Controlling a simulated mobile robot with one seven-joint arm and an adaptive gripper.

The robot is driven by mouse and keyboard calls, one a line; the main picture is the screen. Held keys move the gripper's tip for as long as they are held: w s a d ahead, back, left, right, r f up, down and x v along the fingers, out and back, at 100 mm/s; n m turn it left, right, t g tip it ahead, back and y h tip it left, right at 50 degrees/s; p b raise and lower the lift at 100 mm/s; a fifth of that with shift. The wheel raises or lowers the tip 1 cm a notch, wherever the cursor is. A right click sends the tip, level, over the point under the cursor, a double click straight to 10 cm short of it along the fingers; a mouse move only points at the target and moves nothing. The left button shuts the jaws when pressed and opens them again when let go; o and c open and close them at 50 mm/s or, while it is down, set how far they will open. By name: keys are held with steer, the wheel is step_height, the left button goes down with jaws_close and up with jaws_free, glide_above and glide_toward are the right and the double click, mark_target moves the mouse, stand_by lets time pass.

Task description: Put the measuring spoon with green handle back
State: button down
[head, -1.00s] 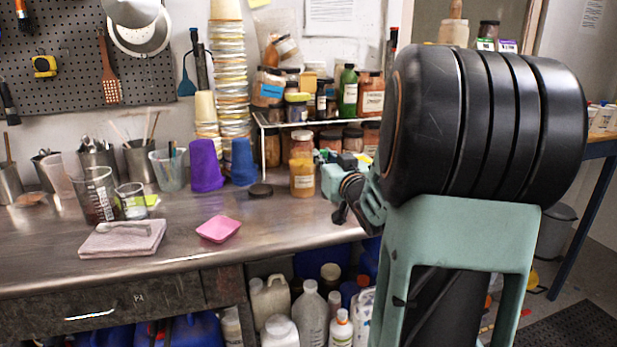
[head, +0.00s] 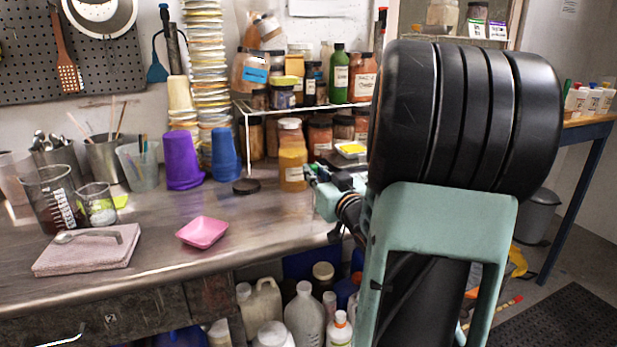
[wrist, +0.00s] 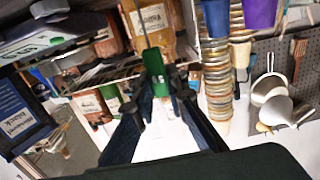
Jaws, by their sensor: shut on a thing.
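In the wrist view, my gripper (wrist: 162,88) is shut on a green piece (wrist: 154,66), which looks like the green handle of the measuring spoon. The rest of the spoon cannot be made out. In the head view, my gripper (head: 316,182) is small and partly hidden by my arm. It is above the right part of the metal bench (head: 165,215), just right of the open jar of orange powder (head: 292,165). I cannot tell whether they touch.
Jars crowd a white wire shelf (head: 246,108) behind. A pink dish (head: 203,232) and folded cloth (head: 85,255) with a metal spoon lie in front. Bare bench lies between.

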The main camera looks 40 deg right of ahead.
steer(key=shift+f, duration=0.15)
steer(key=c, duration=1.9)
jaws_free()
steer(key=shift+c, duration=0.2)
steer(key=shift+r, duration=0.25)
steer(key=v, duration=1.2)
